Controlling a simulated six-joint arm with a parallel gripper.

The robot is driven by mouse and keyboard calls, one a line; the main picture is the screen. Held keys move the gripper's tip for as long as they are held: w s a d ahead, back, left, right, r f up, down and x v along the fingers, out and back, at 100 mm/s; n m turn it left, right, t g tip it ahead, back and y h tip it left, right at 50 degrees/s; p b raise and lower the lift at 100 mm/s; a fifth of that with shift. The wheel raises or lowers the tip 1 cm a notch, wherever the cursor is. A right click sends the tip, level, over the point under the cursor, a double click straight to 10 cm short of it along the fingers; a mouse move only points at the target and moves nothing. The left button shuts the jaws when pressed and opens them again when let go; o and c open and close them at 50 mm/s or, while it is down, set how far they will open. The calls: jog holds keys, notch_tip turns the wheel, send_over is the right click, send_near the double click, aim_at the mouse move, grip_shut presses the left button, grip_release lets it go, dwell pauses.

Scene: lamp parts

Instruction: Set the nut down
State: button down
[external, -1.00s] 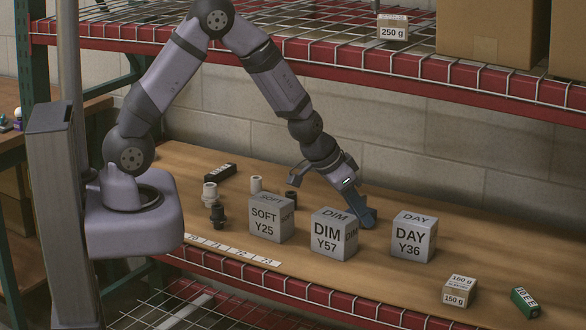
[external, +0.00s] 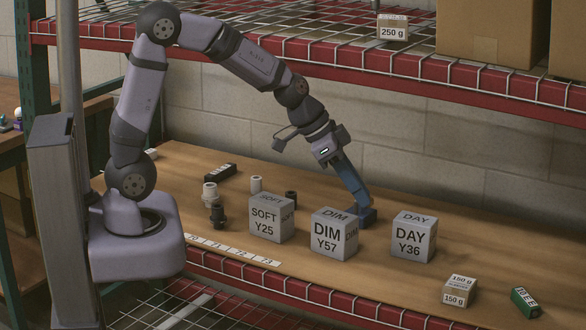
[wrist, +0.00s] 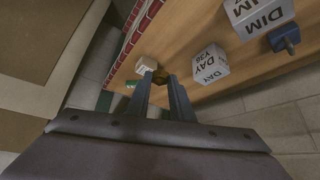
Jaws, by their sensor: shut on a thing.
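My gripper (wrist: 161,84) is shut on the nut (wrist: 160,76), a small dark yellow-brown piece between its fingertips in the wrist view. In the external view my gripper (external: 365,204) points down and to the right, its fingertips overlapping a blue part (external: 368,216) behind the DIM block. The nut cannot be made out there. The blue part, with a short cylinder on it, also shows in the wrist view (wrist: 285,38), apart from my fingers. I cannot tell the height of the nut above the board.
The SOFT (external: 265,222), DIM (external: 330,238) and DAY (external: 408,240) blocks stand in a row. A 150 g box (external: 460,290) and a green part (external: 525,302) lie at the right. Small black and white fittings (external: 210,192) stand at the left. The wire shelf (external: 330,62) is overhead.

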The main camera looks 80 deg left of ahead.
jog(key=w+a+f+n+y+b, duration=0.1)
jog(key=w+a+f+n+b, duration=0.1)
jog(key=w+a+f+b, duration=0.45)
jog(key=w+a+f+n+y+b, duration=0.1)
jog(key=w+a+f+n+b, duration=0.15)
jog(key=a+b, duration=0.55)
jog(key=s+a+f+n+g+y+b, duration=0.1)
jog(key=s+a+n+y+b, duration=0.2)
jog(key=a, duration=1)
jog(key=s+a+f+n+y+b, duration=0.1)
jog(key=s+a+n+b, duration=0.3)
jog(key=a, duration=0.9)
jog(key=shift+m, duration=0.35)
jog(key=shift+w+d+f+b, duration=0.1)
jog(key=shift+w+f+b, duration=0.4)
jog(key=shift+f, duration=1.2)
jog(key=shift+w+d+f+b, duration=0.1)
jog(key=shift+f+b, duration=0.75)
jog(key=shift+f, duration=0.9)
jog(key=shift+w+d+f+b, duration=0.1)
jog(key=shift+w+f+b, duration=0.15)
jog(key=shift+f+b, duration=0.95)
jog(key=shift+f+p, duration=0.45)
jog(key=shift+f, duration=0.15)
jog(key=c, duration=1.6)
grip_release()
jog(key=shift+o, duration=0.2)
